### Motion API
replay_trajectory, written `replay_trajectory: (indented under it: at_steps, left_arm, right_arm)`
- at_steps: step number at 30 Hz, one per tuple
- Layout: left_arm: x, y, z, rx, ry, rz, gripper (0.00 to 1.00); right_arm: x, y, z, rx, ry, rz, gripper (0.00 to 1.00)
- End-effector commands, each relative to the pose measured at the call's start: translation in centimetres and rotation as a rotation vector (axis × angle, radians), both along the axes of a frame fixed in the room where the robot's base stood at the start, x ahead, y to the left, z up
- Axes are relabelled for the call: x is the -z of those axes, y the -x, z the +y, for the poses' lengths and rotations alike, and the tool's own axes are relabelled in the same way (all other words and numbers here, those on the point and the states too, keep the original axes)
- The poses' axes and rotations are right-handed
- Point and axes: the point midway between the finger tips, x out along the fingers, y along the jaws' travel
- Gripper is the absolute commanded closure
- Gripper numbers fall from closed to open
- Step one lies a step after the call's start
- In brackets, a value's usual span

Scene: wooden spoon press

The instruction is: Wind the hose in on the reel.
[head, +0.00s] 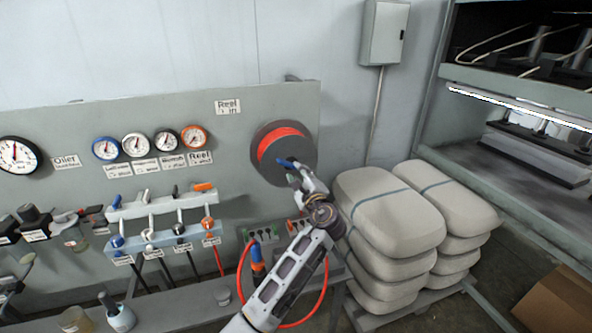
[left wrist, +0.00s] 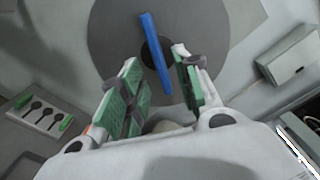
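The reel (head: 306,167) is a dark grey disc on the panel, with orange hose (head: 281,134) wound in it. A blue crank handle (left wrist: 150,40) slants across the reel's face in the left wrist view; part of it also shows in the head view. My left gripper (head: 292,170) is in front of the reel. In the left wrist view its two green-padded fingers (left wrist: 158,80) are apart, with the handle's lower end between their tips; I cannot tell whether they touch it. A loop of orange hose (head: 324,294) hangs below, partly behind my left arm. My right gripper is out of view.
Gauges (head: 134,145) and coloured valve levers (head: 208,224) line the panel at left. Stacked pale sacks (head: 390,205) stand close to the right of my left arm. A wall box (head: 384,33) is above them. A cardboard box (head: 555,300) lies at lower right.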

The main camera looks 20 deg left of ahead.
Motion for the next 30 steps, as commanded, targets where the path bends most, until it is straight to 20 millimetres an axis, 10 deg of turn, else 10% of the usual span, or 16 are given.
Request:
replay_trajectory:
  at_steps: [21,30]
  left_arm:
    - [0.0,-2.6,1.8,-0.001,0.0,0.001,0.67]
    - [0.0,-2.6,1.7,0.0,0.001,0.001,1.0]
  right_arm:
    - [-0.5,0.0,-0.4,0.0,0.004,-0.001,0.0]
    - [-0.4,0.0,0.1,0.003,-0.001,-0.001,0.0]
